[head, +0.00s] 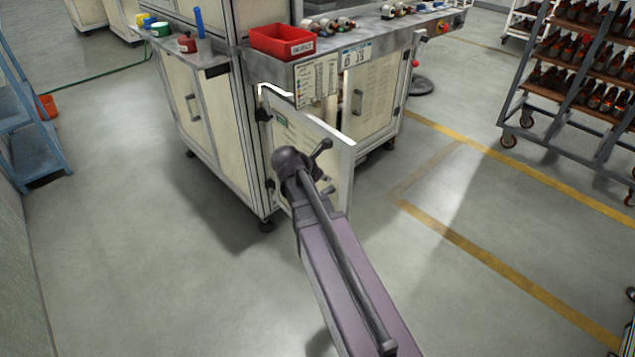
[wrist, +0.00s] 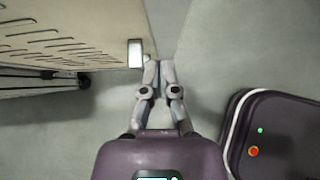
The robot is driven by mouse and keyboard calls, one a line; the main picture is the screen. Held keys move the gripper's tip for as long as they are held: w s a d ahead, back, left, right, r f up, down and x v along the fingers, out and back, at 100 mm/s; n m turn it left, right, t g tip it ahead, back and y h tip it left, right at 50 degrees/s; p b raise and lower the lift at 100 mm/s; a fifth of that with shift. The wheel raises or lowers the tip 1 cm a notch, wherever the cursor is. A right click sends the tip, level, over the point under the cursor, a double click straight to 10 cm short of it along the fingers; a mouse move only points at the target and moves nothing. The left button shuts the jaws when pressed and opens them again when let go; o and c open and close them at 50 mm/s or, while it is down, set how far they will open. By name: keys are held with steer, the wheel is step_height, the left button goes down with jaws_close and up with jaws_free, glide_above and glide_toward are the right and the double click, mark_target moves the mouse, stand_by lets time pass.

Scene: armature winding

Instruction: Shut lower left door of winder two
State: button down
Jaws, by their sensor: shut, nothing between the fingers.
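The lower left door (head: 325,135) of the machine is a cream panel with a pale frame. It stands ajar, swung out from the cabinet front, with its hinges on the left and its free edge on the right. In the wrist view a cream slotted panel (wrist: 70,35) with a pale handle-like piece (wrist: 135,53) fills the upper left. My gripper (wrist: 158,66) is shut and empty, its fingertips just right of that piece; I cannot tell whether they touch. In the head view my arm covers the door's lower part and the fingers are hard to make out.
The closed right door (head: 372,100) has a dark handle. A red bin (head: 282,42) sits on the ledge above. The floor in front is clear.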

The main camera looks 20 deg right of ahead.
mark_target(342, 175)
steer(key=shift+w+d+f, duration=0.1)
steer(key=shift+w+d, duration=0.1)
steer(key=shift+d, duration=0.5)
steer(key=shift+w+d, duration=0.15)
steer(key=shift+d, duration=0.55)
steer(key=shift+w+d+f, duration=0.1)
steer(key=shift+w+d, duration=0.1)
steer(key=shift+d, duration=0.5)
